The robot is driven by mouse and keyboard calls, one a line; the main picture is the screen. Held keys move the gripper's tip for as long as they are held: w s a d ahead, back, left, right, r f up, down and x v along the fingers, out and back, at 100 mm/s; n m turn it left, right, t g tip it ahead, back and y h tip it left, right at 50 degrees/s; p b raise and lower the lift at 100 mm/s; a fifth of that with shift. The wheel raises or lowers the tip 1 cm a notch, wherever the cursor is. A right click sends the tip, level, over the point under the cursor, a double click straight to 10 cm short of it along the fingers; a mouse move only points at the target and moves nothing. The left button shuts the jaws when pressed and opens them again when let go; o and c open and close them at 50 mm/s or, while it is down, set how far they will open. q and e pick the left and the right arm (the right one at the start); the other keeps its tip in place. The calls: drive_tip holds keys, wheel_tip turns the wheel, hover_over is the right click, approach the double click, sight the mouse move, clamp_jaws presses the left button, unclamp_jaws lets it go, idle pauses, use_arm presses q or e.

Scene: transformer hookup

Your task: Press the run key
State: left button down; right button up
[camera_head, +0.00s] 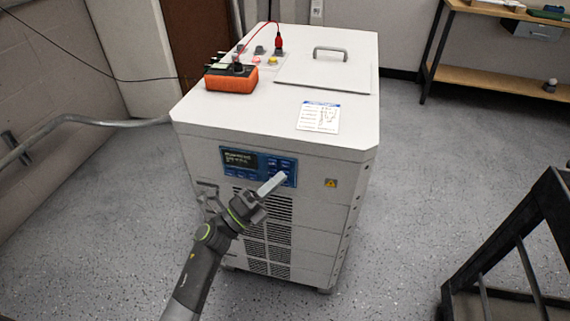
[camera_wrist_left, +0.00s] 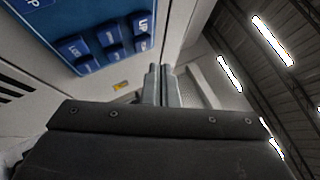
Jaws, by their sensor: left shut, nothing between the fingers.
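The blue control panel (camera_head: 257,166) with a dark display and several blue keys is on the upper front of the white cabinet. My left gripper (camera_head: 279,179) is shut and empty, its fingertips in front of the panel's lower right part and hiding some of it. In the left wrist view the panel (camera_wrist_left: 92,64) is at upper left with several raised blue keys (camera_wrist_left: 105,40), one seeming to read "UP". The closed fingertips (camera_wrist_left: 160,70) appear just right of the keys there. I cannot tell which key is the run key, or whether the fingers touch the panel. My right gripper is out of view.
The cabinet top (camera_head: 250,112) holds an orange meter (camera_head: 231,79), a red plug lead (camera_head: 278,42), terminals, a grey handle (camera_head: 330,52) and a printed card (camera_head: 318,117). A workbench (camera_head: 500,75) stands at back right, a dark frame (camera_head: 520,245) at lower right.

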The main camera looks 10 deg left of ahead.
use_arm(q)
drive_tip(key=s+p, duration=0.1)
drive_tip(key=s, duration=0.3)
drive_tip(key=shift+s, duration=0.1)
drive_tip(key=shift+a, duration=0.1)
idle(0.9)
